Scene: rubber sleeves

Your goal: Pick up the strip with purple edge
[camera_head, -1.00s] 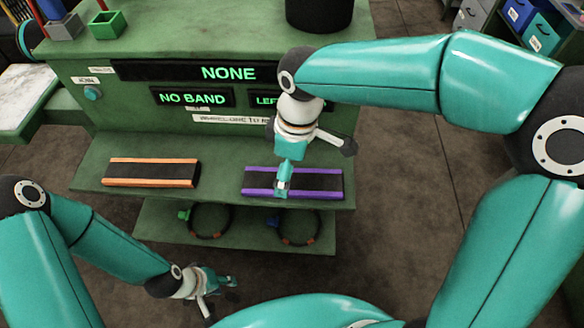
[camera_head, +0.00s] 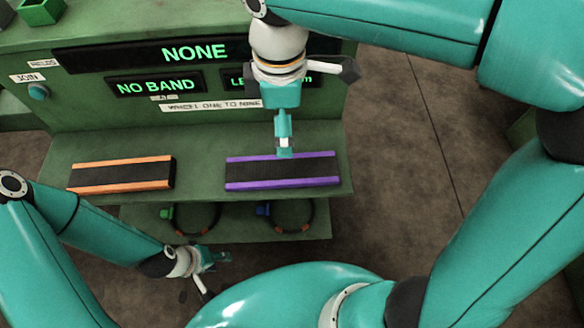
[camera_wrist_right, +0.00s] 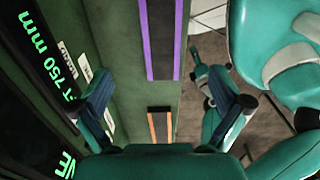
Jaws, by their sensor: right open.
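The strip with purple edges (camera_head: 250,172) lies flat on the right part of the green shelf; its middle is black. It also shows in the right wrist view (camera_wrist_right: 162,40), running in from the top edge. My right gripper (camera_head: 285,148) is open and empty, pointing down at the strip's far edge in the head view. In the right wrist view its fingers (camera_wrist_right: 172,95) are spread wide with the strip's near end between them in the picture; I see no contact. My left gripper (camera_head: 218,258) hangs low in front of the shelf, away from both strips; its jaw opening is unclear.
A strip with orange edges (camera_head: 122,174) lies on the shelf's left part, with bare shelf between the two. Dark rings (camera_head: 308,222) hang on a lower level. A panel (camera_head: 190,53) reading NONE and NO BAND stands behind the green shelf (camera_head: 200,186).

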